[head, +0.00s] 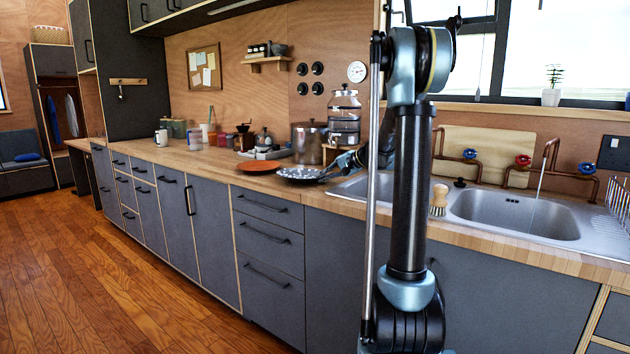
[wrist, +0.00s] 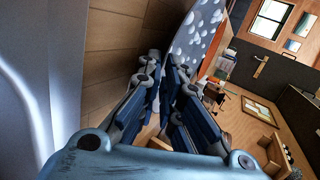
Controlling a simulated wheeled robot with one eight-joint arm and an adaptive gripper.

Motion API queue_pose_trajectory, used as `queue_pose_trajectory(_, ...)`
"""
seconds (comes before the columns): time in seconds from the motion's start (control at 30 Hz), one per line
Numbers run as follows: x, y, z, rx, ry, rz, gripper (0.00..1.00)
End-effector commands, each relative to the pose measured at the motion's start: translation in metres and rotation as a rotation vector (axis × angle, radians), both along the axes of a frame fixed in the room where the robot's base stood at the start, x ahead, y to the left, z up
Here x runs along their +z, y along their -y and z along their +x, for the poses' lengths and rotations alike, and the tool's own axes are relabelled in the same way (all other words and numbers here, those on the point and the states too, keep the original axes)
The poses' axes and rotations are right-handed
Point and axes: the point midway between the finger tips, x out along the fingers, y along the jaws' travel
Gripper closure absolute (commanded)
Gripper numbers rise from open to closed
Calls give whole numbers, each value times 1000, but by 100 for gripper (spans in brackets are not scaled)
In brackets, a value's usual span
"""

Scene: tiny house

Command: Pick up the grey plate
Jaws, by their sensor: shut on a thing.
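The grey plate (head: 299,174), dark with pale speckles, is at the front edge of the wooden counter, left of the sink. It looks roughly level; I cannot tell whether it touches the counter. My gripper (head: 328,174) reaches it from the right and is shut on its right rim. The arm's upright part hides some of the gripper's wrist. In the wrist view the speckled plate (wrist: 197,32) extends from beyond the fingertips of my gripper (wrist: 168,75), and the rim between the fingers is mostly hidden.
An orange plate (head: 258,166) lies just left of the grey plate. A metal pot (head: 309,142) and a glass dispenser (head: 344,118) stand behind. The sink (head: 515,212) and a brush (head: 439,199) are to the right. The counter farther left has free room along its front.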

Motion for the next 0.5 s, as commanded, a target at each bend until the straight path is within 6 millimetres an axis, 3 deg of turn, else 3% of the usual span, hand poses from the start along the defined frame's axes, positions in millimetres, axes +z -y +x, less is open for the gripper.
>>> queue_pose_trajectory(0.5, 76, 0, 0, -1, 0, 1, 100)
